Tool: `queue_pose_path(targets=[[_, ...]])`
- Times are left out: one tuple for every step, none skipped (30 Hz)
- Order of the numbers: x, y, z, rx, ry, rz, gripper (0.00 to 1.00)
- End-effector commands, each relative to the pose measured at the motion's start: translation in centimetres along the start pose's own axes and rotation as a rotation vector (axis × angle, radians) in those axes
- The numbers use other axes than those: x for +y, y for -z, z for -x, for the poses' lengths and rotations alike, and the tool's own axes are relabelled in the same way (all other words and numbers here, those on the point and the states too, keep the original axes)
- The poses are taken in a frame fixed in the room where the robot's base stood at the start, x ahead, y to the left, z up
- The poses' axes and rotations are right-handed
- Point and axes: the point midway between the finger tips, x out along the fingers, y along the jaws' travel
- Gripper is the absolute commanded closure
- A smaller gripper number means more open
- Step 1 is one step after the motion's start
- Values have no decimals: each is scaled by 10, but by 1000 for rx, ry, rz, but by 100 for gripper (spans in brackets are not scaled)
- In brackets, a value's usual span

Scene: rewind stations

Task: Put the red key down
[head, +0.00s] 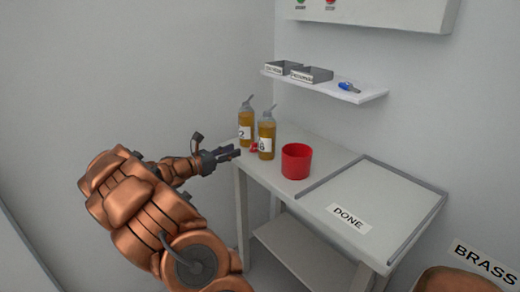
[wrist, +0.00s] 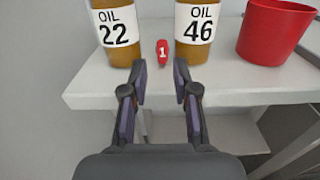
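The red key (wrist: 163,52), marked with a white 1, lies on the table between the two oil bottles. In the head view a bit of it (head: 253,148) shows beside the bottles. My gripper (wrist: 162,90) is open, with nothing between its fingers. It points at the red key from just off the table's near edge, apart from it. In the head view my gripper (head: 231,153) is at the table's left end.
The oil 22 bottle (wrist: 116,39) and oil 46 bottle (wrist: 196,42) stand close on either side. A red cup (head: 296,162) and a DONE tray (head: 399,201) are to the right. A shelf (head: 352,95) above holds dark bins (head: 311,76) and a blue key (head: 349,87).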

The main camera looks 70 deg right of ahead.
Motion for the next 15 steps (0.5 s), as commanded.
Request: queue_pose_path(targets=[[-1,1,-6,1,3,-1,71],[-1,1,-9,1,3,-1,71],[-1,1,-13,1,3,-1,71],[-1,0,-15,0,3,-1,71],[-1,0,-16,0,2,-1,71],[-1,0,-18,0,2,-1,71],[-1,0,-20,0,2,-1,71],[-2,1,-21,0,3,-1,71],[-2,1,-25,1,4,-1,71],[-3,1,-28,1,5,-1,71],[-4,1,-32,0,6,-1,71],[-4,1,-37,0,5,-1,71],[-4,2,-41,0,6,-1,71],[-5,2,-46,0,7,-2,71],[-5,2,-52,0,6,-2,71]])
